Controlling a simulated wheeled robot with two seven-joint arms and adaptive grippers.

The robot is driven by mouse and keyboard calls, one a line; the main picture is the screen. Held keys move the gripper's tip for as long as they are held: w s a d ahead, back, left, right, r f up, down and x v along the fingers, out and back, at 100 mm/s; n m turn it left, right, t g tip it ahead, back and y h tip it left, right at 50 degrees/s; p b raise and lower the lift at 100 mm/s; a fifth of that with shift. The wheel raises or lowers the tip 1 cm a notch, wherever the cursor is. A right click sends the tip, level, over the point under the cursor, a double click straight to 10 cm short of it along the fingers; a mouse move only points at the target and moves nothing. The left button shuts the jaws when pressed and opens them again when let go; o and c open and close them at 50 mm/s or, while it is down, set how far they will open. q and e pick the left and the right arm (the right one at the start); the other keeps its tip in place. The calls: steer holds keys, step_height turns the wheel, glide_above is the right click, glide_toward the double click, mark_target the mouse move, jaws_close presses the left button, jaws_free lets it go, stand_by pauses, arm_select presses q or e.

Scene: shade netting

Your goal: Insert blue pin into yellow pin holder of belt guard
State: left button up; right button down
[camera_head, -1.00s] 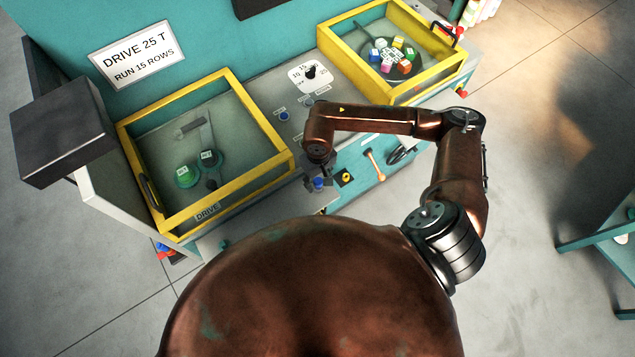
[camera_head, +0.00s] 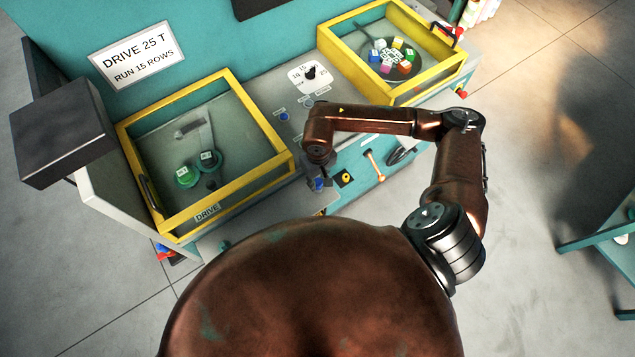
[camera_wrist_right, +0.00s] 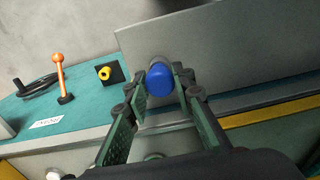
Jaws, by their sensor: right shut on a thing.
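The pin's lower part is hidden. The yellow pin holder (camera_wrist_right: 105,73) sits on a black square plate, left of the pin in the wrist view and apart from it. In the head view the holder (camera_head: 346,177) is just right of the gripper. The belt guard (camera_head: 270,117), yellow-framed with a clear cover, lies over green pulleys. My left gripper is out of view.
An orange-knobbed lever (camera_head: 374,165) and a black handwheel (camera_head: 399,156) stand right of the holder. A second yellow-framed box (camera_head: 331,58) holds coloured cubes at the back right. A dial (camera_head: 310,75) is between the boxes. A teal table (camera_head: 590,240) stands at far right.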

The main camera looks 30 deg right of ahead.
mark_target(318, 181)
steer(key=shift+r, duration=0.8)
stand_by(0.4)
steer(key=shift+r+p, duration=0.35)
steer(key=shift+r, duration=1.5)
steer(key=shift+r, duration=0.1)
steer(key=shift+r+p, duration=0.35)
steer(key=shift+r, duration=1.55)
